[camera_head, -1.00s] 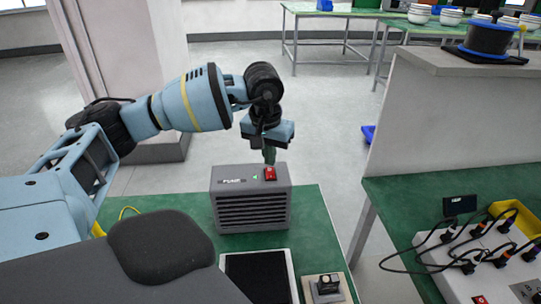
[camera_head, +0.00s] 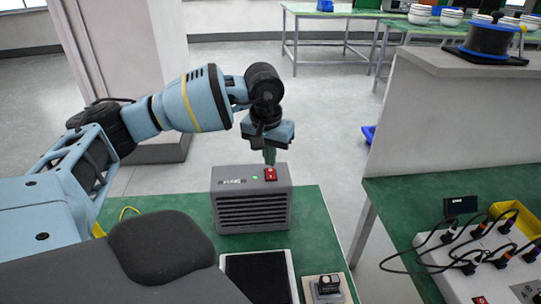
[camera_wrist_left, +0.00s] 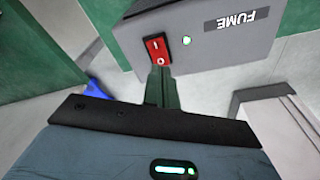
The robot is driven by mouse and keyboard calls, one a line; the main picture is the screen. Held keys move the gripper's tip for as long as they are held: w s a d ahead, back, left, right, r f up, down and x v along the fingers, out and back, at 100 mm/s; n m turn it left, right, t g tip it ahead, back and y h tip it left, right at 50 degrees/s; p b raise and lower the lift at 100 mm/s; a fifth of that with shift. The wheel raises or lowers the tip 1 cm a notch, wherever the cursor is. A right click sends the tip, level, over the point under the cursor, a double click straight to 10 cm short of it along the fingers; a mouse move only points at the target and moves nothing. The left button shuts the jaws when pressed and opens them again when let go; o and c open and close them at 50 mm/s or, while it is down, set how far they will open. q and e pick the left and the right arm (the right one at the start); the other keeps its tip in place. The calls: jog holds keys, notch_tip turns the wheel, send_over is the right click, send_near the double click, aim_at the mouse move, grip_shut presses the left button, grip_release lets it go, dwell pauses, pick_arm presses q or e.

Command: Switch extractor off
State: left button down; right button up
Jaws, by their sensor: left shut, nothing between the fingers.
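The extractor (camera_head: 252,212) is a grey box with a slatted front, standing on the green bench top. Its red rocker switch (camera_head: 270,174) is on the top near the right, with a small lit green lamp (camera_head: 255,178) beside it. In the left wrist view the switch (camera_wrist_left: 157,49) shows its "I" and "O" marks, the lamp (camera_wrist_left: 187,41) glows green, and a "FUME" label is nearby. My left gripper (camera_head: 270,160) is shut and empty, pointing down just behind the switch. Its fingertips (camera_wrist_left: 161,74) are close to the "O" end; I cannot tell whether they touch. My right gripper is not in view.
A tablet-like panel (camera_head: 258,279) and a small black device on a plate (camera_head: 326,288) lie in front of the extractor. At right, a green bench holds a white power strip (camera_head: 440,262) with several cables and a yellow bin (camera_head: 516,219).

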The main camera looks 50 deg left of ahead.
aim_at(270, 170)
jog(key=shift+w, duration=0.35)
pick_arm(q)
jog(key=shift+f, duration=0.4)
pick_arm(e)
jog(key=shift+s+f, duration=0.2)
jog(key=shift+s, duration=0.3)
pick_arm(q)
jog(key=shift+f, duration=0.25)
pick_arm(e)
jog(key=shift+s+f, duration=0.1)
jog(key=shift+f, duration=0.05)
pick_arm(q)
jog(key=shift+f+b, duration=0.25)
jog(key=shift+b, duration=0.1)
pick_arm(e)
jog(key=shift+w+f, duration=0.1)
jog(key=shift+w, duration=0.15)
pick_arm(q)
jog(key=shift+r, duration=0.15)
jog(key=shift+r+p, duration=1.1)
jog(key=shift+r, duration=0.9)
jog(key=shift+r+p, duration=0.6)
jog(key=shift+r, duration=0.75)
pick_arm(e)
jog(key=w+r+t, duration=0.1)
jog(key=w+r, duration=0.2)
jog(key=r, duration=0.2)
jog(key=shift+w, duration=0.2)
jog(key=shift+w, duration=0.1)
